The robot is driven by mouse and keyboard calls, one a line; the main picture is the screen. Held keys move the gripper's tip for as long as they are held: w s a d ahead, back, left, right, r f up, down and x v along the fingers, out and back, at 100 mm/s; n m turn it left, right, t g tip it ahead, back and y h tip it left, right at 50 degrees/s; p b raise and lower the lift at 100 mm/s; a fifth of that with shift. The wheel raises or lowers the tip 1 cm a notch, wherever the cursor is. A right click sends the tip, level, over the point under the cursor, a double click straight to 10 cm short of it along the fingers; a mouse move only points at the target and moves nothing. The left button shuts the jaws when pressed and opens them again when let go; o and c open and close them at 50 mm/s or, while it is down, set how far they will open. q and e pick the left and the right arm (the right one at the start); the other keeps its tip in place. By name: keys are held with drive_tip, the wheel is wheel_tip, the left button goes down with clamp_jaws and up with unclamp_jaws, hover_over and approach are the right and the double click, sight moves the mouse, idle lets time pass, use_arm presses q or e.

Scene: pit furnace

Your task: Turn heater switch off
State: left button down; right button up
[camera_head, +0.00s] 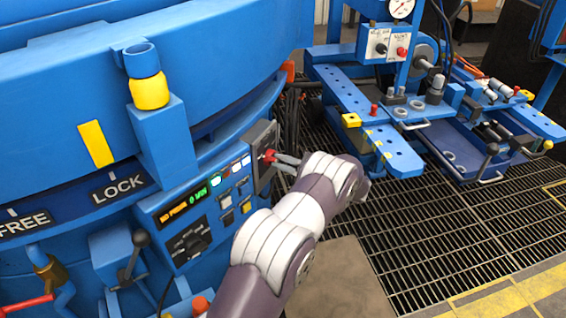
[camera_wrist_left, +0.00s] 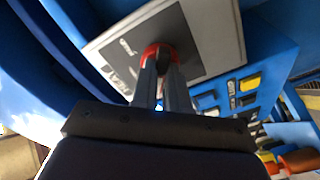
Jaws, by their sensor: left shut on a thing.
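The heater switch has a red handle (camera_head: 268,155) on a dark grey plate (camera_head: 262,138) at the right end of the furnace's control panel. In the left wrist view the red handle (camera_wrist_left: 157,50) sits on the grey face of the light-framed switch plate (camera_wrist_left: 205,35). My left gripper (camera_head: 275,157) is shut on the red handle, and its fingers (camera_wrist_left: 160,75) cover part of it in the wrist view. The small lettering on the plate is too blurred to read. My right gripper is not in view.
The control panel (camera_head: 176,222) with lit displays, buttons and a black knob lies left of the switch. A lever (camera_head: 135,255) stands lower left. A blue workbench (camera_head: 400,155) with tools is at the right. Grating floor (camera_head: 420,240) lies between.

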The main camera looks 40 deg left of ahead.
use_arm(q)
drive_tip(key=c, duration=1.1)
unclamp_jaws()
drive_tip(key=shift+c, duration=0.2)
drive_tip(key=shift+d, duration=0.1)
drive_tip(key=w+d+p, duration=0.1)
drive_tip(key=d, duration=1.1)
drive_tip(key=shift+w+d, duration=0.25)
drive_tip(key=shift+w, duration=0.15)
